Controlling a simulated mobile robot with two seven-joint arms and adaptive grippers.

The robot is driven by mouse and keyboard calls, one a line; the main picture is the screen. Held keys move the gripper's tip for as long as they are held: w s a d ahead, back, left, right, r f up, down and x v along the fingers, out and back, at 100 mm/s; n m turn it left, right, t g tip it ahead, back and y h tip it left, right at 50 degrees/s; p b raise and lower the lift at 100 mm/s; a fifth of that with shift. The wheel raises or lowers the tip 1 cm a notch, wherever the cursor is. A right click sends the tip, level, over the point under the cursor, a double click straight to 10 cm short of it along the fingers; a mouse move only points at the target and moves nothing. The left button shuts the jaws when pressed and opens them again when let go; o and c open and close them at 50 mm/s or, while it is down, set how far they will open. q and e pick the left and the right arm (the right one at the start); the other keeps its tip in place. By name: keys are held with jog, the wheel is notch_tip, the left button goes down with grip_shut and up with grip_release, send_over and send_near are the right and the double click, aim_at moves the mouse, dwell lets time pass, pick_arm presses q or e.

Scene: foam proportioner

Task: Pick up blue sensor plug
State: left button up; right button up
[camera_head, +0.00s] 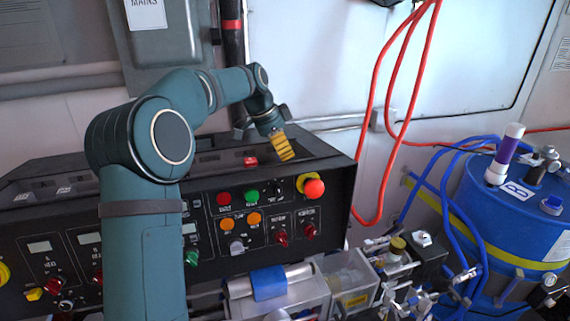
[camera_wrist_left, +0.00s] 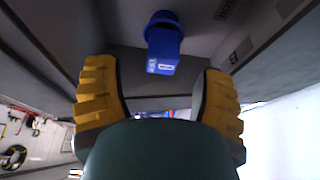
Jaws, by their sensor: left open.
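The blue plug (camera_wrist_left: 163,45) shows in the left wrist view, set against the dark surface of the console, with a small white label on its side. My left gripper (camera_wrist_left: 162,105) is open, with its yellow ribbed fingers spread to either side and nothing between the tips. The plug is beyond the fingertips, roughly centred between them and apart from them. In the head view my left gripper (camera_head: 283,146) is over the black console top; I cannot make out the plug there. My right gripper is not in view.
The black console (camera_head: 330,152) has buttons and knobs on its front, including a red emergency knob (camera_head: 314,188) close below the gripper. Red hoses (camera_head: 380,120) hang to the right. A blue drum (camera_head: 500,225) with blue hoses stands at the far right.

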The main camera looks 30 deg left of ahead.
pick_arm(q)
jog(key=x, duration=0.4)
jog(key=shift+w+f, duration=0.1)
jog(key=shift+f, duration=0.3)
grip_shut()
